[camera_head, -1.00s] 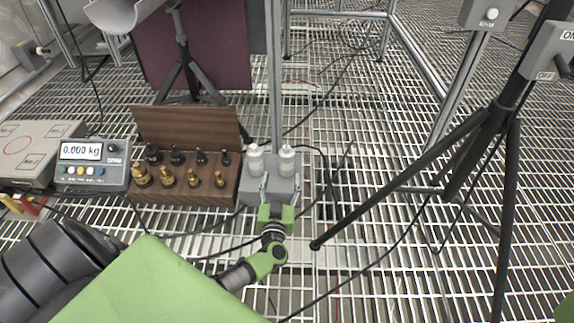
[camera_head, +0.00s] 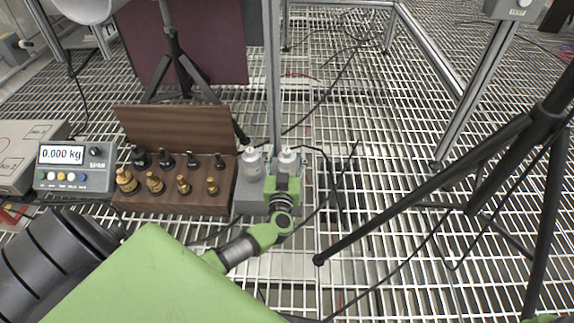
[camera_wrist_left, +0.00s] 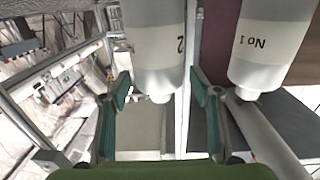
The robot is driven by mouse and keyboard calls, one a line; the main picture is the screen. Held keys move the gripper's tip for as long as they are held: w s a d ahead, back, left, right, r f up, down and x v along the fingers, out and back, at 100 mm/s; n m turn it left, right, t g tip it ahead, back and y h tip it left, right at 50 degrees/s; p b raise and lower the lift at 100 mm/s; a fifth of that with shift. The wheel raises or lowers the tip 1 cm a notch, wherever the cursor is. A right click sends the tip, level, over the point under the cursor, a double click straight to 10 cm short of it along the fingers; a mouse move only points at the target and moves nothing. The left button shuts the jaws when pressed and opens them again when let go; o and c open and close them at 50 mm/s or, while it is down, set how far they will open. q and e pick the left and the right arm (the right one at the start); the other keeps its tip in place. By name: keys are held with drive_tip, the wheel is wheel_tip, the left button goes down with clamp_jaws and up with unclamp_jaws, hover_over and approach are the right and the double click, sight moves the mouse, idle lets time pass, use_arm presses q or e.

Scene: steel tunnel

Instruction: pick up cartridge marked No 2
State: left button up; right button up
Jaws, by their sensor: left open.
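Two white cartridges stand side by side in a grey block (camera_head: 248,203). The cartridge marked No 2 (camera_head: 287,160) is the right one in the head view. In the left wrist view it (camera_wrist_left: 158,40) shows upside down with a "2" on its label. The cartridge marked No 1 (camera_head: 252,165) is on the left, and in the wrist view it is on the right (camera_wrist_left: 262,45). My left gripper (camera_wrist_left: 158,82) is open, its two fingers on either side of the No 2 cartridge's narrow end. I cannot tell whether they touch it. My right gripper is out of view.
Left of the block is a wooden rack (camera_head: 175,130) with several brass and black weights. A scale display (camera_head: 75,166) reads 0.000 kg. Black tripod legs (camera_head: 430,190) and cables cross the grating on the right.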

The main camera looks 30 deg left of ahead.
use_arm(q)
drive_tip(key=shift+r, duration=0.15)
clamp_jaws()
drive_tip(key=shift+r, duration=0.1)
drive_tip(key=shift+r, duration=0.1)
